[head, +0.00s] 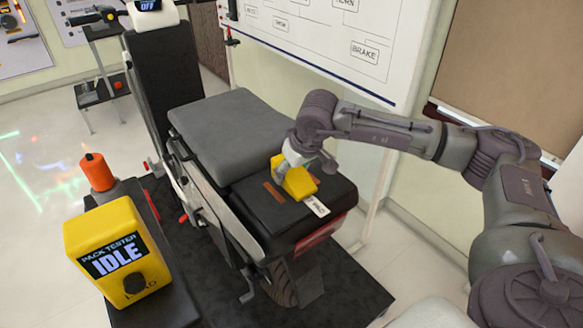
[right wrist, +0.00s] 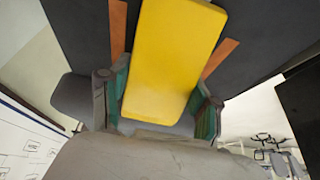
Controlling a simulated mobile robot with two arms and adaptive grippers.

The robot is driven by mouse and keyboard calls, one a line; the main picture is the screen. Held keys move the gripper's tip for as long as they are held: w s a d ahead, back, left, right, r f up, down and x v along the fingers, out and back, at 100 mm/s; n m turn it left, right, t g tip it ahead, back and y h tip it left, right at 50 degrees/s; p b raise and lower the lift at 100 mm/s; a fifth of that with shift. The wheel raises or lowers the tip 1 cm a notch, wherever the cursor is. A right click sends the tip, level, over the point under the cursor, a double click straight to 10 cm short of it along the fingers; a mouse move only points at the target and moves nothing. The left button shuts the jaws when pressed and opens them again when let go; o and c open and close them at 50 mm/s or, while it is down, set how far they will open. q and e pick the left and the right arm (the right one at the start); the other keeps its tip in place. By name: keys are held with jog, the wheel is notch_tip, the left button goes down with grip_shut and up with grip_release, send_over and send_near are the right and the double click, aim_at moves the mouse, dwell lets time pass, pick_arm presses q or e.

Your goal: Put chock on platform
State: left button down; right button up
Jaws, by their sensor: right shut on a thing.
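The yellow chock (head: 299,183) is at the black platform (head: 285,215) at the rear of the chassis rig, between two orange-brown strips. My right gripper (head: 287,166) comes down on it from the upper right and is shut on it. In the right wrist view the chock (right wrist: 172,60) fills the space between the two fingers of my right gripper (right wrist: 160,100). The dark platform surface (right wrist: 275,30) lies behind it. I cannot tell whether the chock's underside touches the platform. My left gripper is not in view.
A grey seat pad (head: 235,135) adjoins the platform. A yellow pack tester reading IDLE (head: 118,255) and an orange-topped object (head: 98,172) stand at the left. A whiteboard (head: 335,40) stands behind the rig. A small white label (head: 316,205) is at the platform's front.

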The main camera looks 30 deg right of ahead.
jog(key=o, duration=1.5)
jog(key=shift+f, duration=0.1)
jog(key=shift+c, duration=0.2)
